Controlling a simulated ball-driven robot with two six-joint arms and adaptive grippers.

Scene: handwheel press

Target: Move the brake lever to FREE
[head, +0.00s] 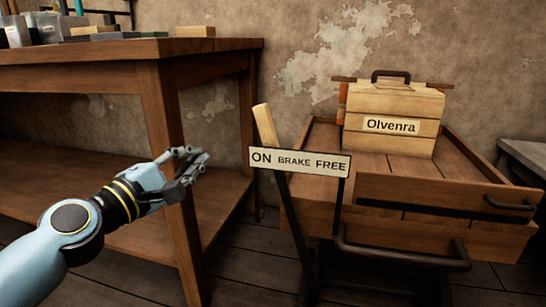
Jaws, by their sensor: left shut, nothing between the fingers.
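The brake lever (265,126) has a pale wooden grip on a dark metal bar. It leans to the left and stands at the ON side of the sign. The brake sign (299,162) reads ON, BRAKE, FREE from left to right and covers part of the bar. My left gripper (200,162) is shut and empty. It is to the left of the lever and a little lower in the picture, apart from it. My right gripper is not in view.
A wooden cart (460,165) stands behind the sign, bearing a wooden box (393,104) labelled Olvenra. A dark handle bar (400,256) juts out at its front. A wooden workbench (130,47) with small items fills the left; its leg is behind my left gripper.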

